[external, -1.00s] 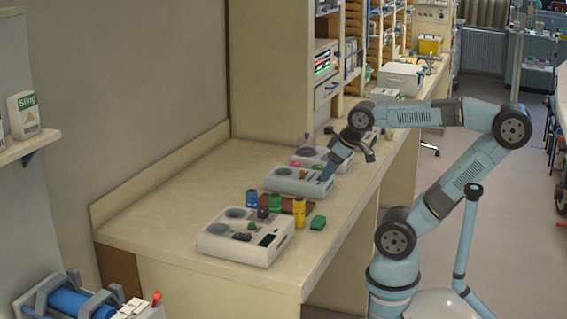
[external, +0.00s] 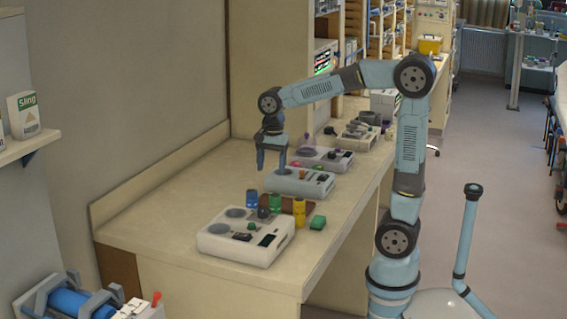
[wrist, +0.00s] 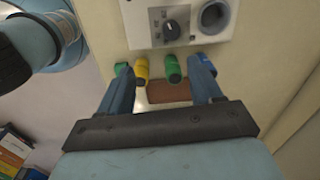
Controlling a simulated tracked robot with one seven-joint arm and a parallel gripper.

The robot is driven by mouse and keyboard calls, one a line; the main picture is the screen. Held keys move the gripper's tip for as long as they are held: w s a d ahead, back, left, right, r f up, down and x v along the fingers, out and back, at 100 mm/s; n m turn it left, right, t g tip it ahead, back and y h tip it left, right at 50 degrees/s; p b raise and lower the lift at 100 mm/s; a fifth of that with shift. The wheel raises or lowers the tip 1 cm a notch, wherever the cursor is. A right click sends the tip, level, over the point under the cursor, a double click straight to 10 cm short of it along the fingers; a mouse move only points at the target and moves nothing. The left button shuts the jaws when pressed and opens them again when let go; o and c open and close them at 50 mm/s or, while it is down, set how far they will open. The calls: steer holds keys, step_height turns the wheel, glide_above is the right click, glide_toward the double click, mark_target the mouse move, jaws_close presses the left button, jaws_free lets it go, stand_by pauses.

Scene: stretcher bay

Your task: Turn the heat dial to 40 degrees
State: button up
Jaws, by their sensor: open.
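A white device (external: 246,236) stands at the near end of the bench. It carries a dark round dial (wrist: 172,30), seen at the top of the wrist view beside a round well (wrist: 213,17); I cannot read its setting. My gripper (external: 272,162) is open and empty, pointing down over the bench by a second, pale blue-grey device (external: 300,182). In the wrist view its fingers are spread on either side of the coloured cylinders, with the dial beyond them. The gripper is apart from the dial.
More devices, one pinkish (external: 322,158), stand farther back. The bench's left side is clear.

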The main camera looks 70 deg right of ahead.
mark_target(262, 210)
steer(key=w+f+m, duration=0.1)
steer(key=f, duration=0.4)
steer(key=w+f+m, duration=0.1)
steer(key=f, duration=0.4)
steer(key=w+f+m+g, duration=0.1)
steer(key=f, duration=0.4)
steer(key=shift+w+a+f, duration=0.2)
steer(key=shift+a+f, duration=0.15)
steer(key=c, duration=1)
steer(key=shift+c, duration=0.2)
